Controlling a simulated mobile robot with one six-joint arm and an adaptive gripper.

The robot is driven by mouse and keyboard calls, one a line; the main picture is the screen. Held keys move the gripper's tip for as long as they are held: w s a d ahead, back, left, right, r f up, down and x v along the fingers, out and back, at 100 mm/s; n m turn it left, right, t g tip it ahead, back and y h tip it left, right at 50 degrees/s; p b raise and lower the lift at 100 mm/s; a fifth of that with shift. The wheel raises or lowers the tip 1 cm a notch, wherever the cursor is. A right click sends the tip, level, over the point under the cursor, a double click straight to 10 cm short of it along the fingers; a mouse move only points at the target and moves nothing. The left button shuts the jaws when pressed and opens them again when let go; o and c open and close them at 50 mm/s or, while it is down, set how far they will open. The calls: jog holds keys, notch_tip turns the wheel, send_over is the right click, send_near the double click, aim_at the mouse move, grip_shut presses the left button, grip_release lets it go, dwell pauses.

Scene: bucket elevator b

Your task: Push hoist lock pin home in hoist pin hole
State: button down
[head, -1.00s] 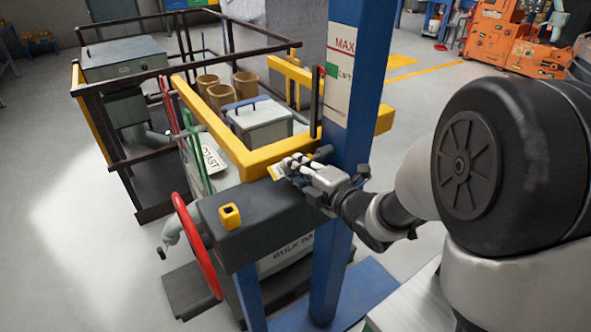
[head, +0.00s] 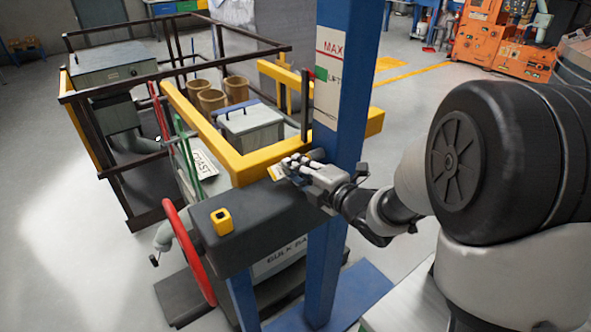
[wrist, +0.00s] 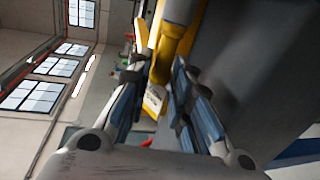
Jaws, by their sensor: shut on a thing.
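My gripper (head: 294,166) is over the right end of the dark grey beam, beside the blue post. It is shut on a yellow piece (wrist: 165,66), apparently the hoist lock pin, seen between the fingertips (wrist: 156,74) in the wrist view. In the head view only a small yellow-and-white bit (head: 276,171) shows at the fingertips. The hoist pin hole is not clearly visible, and I cannot tell how deep the pin sits.
A yellow frame (head: 235,160) lies just behind my gripper. The blue post (head: 345,95) rises close on its right. A yellow block with a dark opening (head: 221,221) and a red handwheel (head: 186,250) are at the beam's left. A brown railing (head: 115,90) stands behind.

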jog(key=shift+d, duration=0.1)
jog(key=c, duration=1.4)
grip_release()
jog(key=shift+o, duration=0.2)
jog(key=v, duration=1.2)
